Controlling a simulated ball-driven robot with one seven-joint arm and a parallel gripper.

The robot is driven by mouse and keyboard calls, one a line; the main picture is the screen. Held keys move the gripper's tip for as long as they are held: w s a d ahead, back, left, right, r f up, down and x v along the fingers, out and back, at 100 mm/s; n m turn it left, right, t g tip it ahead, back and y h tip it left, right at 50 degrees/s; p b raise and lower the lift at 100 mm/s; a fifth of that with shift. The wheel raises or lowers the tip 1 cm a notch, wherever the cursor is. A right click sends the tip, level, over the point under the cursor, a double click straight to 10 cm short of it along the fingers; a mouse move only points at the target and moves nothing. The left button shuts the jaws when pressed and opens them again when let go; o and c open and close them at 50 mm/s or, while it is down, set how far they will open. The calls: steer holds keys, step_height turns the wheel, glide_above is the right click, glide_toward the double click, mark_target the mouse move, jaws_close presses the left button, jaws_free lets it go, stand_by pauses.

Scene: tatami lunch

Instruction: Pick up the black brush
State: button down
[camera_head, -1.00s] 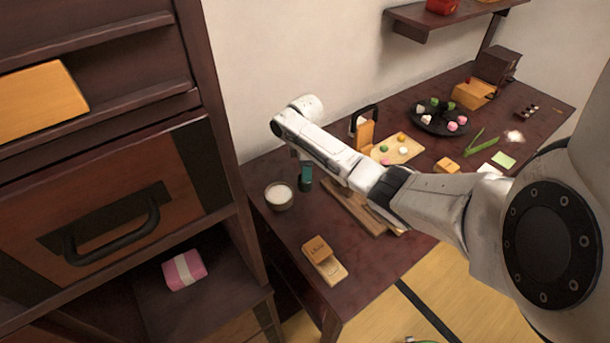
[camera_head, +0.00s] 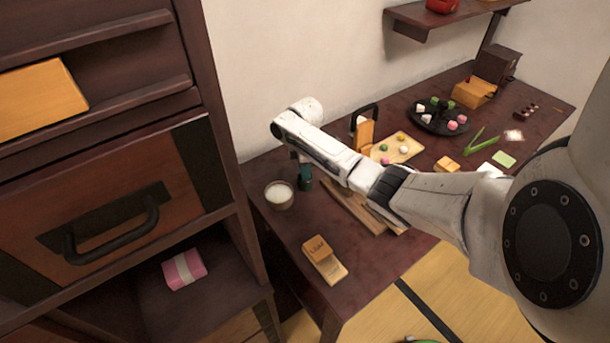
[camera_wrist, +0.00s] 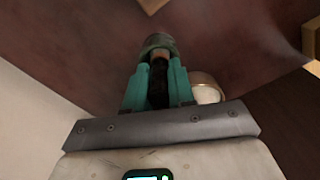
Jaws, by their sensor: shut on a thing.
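The black brush (camera_wrist: 158,90) is between the two teal fingers of my gripper (camera_wrist: 158,70) in the wrist view. The gripper is shut on it. A tan part of the brush shows beyond the fingertips, at the mouth of a dark green round holder (camera_wrist: 157,40). I cannot tell how much of the brush is inside the holder. In the head view my gripper (camera_head: 304,172) points down over the left end of the table, with the dark holder (camera_head: 305,184) at its tips. The brush itself cannot be made out there.
A bowl of white contents (camera_head: 279,194) stands close left of the gripper. Wooden boards (camera_head: 355,211) lie to its right, under my arm. A small wooden box with its lid (camera_head: 323,258) lies in front. A tall cabinet (camera_head: 228,150) rises at left.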

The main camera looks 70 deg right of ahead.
step_height(320, 180, up, 18)
steer(key=p, duration=0.1)
steer(key=shift+p, duration=0.35)
stand_by(2.0)
